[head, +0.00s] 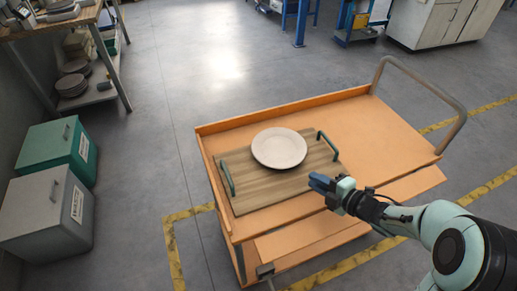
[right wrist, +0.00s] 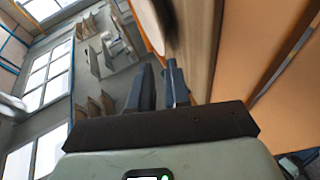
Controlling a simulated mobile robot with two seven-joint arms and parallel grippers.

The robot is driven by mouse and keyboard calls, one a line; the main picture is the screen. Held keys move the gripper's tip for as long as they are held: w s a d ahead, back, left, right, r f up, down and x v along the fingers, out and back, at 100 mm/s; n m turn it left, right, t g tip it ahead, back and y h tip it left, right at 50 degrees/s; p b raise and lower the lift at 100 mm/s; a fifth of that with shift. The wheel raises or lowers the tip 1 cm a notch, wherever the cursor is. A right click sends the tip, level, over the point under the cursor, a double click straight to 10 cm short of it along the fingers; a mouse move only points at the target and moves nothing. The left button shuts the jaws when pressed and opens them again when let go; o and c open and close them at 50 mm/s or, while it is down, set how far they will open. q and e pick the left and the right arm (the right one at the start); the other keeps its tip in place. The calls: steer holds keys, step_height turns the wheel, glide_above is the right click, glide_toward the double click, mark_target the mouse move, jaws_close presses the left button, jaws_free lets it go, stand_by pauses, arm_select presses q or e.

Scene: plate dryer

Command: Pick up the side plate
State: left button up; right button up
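The side plate (head: 279,148) is round and pale, with a thin brown rim. It lies flat on a wooden tray (head: 245,201) with two green handles. In the right wrist view the plate (right wrist: 148,22) shows edge-on at the top, beyond the fingertips. My right gripper (head: 318,182) is at the tray's front right corner, to the right of and nearer than the plate, and apart from it. In the right wrist view the two dark fingers of my right gripper (right wrist: 159,64) stand apart with an empty gap between them. My left gripper is not in view.
The tray stands on an orange cart (head: 365,118) with raised edges and a grey push handle (head: 432,91) at right. Bins, teal (head: 50,147) and grey (head: 40,215), and a shelf with stacked plates (head: 72,84) stand at left. The cart's right half is clear.

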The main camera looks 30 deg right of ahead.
steer(key=shift+s+d, duration=0.15)
steer(key=shift+s, duration=0.05)
steer(key=b, duration=0.2)
glide_toward(288, 166)
steer(key=x, duration=0.4)
steer(key=shift+d+f, duration=0.15)
steer(key=shift+f, duration=0.25)
steer(key=b+x, duration=0.1)
steer(key=x, duration=0.5)
steer(key=shift+w, duration=0.1)
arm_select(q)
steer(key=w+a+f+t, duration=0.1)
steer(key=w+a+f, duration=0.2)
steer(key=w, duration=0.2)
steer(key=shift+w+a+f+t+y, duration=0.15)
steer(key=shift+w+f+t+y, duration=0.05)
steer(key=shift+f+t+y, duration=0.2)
arm_select(e)
steer(key=shift+r, duration=0.1)
steer(key=shift+c, duration=0.3)
jaws_close()
